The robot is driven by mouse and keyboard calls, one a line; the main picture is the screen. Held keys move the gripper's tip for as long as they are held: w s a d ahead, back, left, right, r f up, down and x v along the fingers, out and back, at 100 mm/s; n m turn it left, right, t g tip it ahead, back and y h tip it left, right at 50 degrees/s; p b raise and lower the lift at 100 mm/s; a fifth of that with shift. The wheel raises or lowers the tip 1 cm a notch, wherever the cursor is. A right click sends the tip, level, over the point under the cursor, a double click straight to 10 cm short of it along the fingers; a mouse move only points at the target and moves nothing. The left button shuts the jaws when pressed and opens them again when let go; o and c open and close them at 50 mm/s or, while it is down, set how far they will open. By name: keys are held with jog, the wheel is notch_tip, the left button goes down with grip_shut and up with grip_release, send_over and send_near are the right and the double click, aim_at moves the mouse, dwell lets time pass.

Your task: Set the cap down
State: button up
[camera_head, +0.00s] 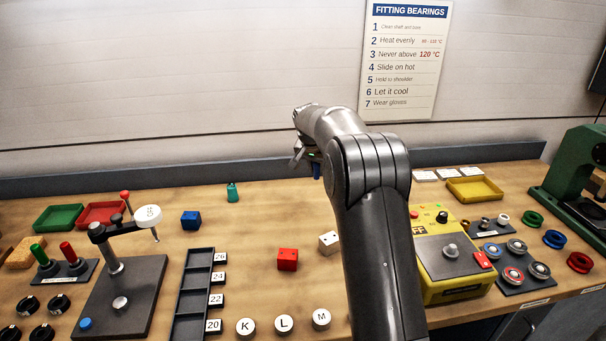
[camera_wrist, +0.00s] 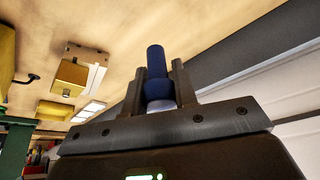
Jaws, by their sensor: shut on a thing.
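My gripper (camera_head: 305,160) is above the back part of the bench, partly hidden behind my arm. In the wrist view, its two fingers (camera_wrist: 157,82) are shut on a dark blue cylindrical piece, which I take to be the cap (camera_wrist: 156,62). A paler section shows near its base between the fingers. In the head view only a small blue bit of the cap (camera_head: 317,171) shows below the gripper. It appears held clear of the bench top (camera_head: 265,215).
A blue block (camera_head: 191,220), a green piece (camera_head: 232,192), a red block (camera_head: 288,260) and a white block (camera_head: 328,243) stand around the middle. A black slotted tray (camera_head: 194,290) is left, a yellow device (camera_head: 450,265) right. The back middle of the bench has free room.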

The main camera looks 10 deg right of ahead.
jog(key=s+d+m, duration=0.2)
jog(key=s+d, duration=0.8)
jog(key=d, duration=0.2)
jog(key=shift+h, duration=0.3)
jog(key=w+a+f, duration=0.2)
jog(key=a, duration=0.1)
jog(key=w+a+f, duration=0.2)
jog(key=a, duration=0.1)
jog(key=w+a+f, duration=0.2)
jog(key=a, duration=0.1)
jog(key=shift+w+a+f, duration=0.1)
jog(key=shift+w+a, duration=0.15)
jog(key=shift+w, duration=0.05)
jog(key=shift+f, duration=1.95)
jog(key=shift+f, duration=0.15)
jog(key=o, duration=1)
